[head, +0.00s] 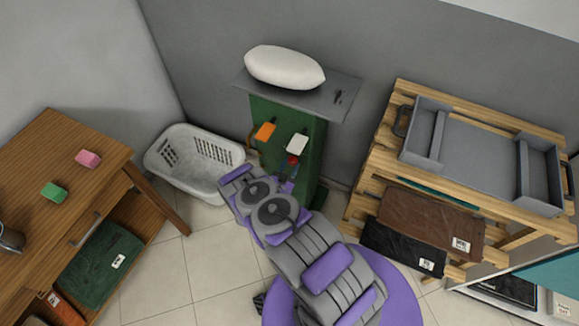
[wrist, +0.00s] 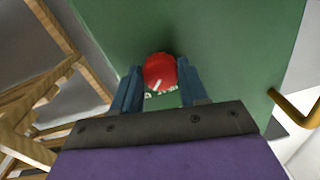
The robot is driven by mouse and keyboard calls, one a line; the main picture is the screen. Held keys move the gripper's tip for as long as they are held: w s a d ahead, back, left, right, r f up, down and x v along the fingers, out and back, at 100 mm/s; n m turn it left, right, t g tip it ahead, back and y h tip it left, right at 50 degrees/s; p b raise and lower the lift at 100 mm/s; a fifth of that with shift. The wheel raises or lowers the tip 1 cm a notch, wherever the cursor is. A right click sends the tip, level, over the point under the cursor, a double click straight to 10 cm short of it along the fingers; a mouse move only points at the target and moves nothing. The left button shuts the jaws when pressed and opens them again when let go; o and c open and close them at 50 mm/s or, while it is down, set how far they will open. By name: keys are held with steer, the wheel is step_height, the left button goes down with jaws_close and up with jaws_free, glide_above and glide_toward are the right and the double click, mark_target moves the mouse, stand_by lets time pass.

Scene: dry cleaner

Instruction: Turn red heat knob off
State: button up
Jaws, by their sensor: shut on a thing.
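The red heat knob (wrist: 160,71) is on the front of a green cabinet (wrist: 225,40), with a white pointer line on its face and small white marks below it. The pointer slants in the wrist view. My gripper (wrist: 161,80) has its two blue-grey fingers on either side of the knob, closed on it. In the head view, the knob (head: 293,160) shows as a small red spot on the green cabinet (head: 268,115), just beyond my gripper (head: 288,176). My arm hides the lower part of the cabinet.
A white pillow (head: 284,67) lies on the cabinet top. A laundry basket (head: 165,160) stands left, a wooden rack (head: 358,190) right. A brass handle (wrist: 297,108) is near my gripper.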

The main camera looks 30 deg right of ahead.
steer(key=shift+w+r, duration=0.1)
steer(key=shift+w, duration=0.05)
steer(key=n+b, duration=0.2)
steer(key=n, duration=0.1)
steer(key=shift+n, duration=0.4)
steer(key=n+b, duration=0.1)
steer(key=n, duration=0.1)
steer(key=shift+n, duration=0.3)
steer(key=n+b, duration=0.1)
steer(key=n, duration=0.1)
steer(key=shift+n, duration=0.3)
steer(key=n+b, duration=0.1)
steer(key=n, duration=0.3)
steer(key=shift+r+g, duration=0.1)
steer(key=shift+g, duration=0.3)
steer(key=shift+n+b, duration=0.4)
steer(key=shift+n, duration=1.6)
steer(key=o, duration=0.9)
steer(key=shift+c, duration=0.2)
steer(key=shift+o, duration=1)
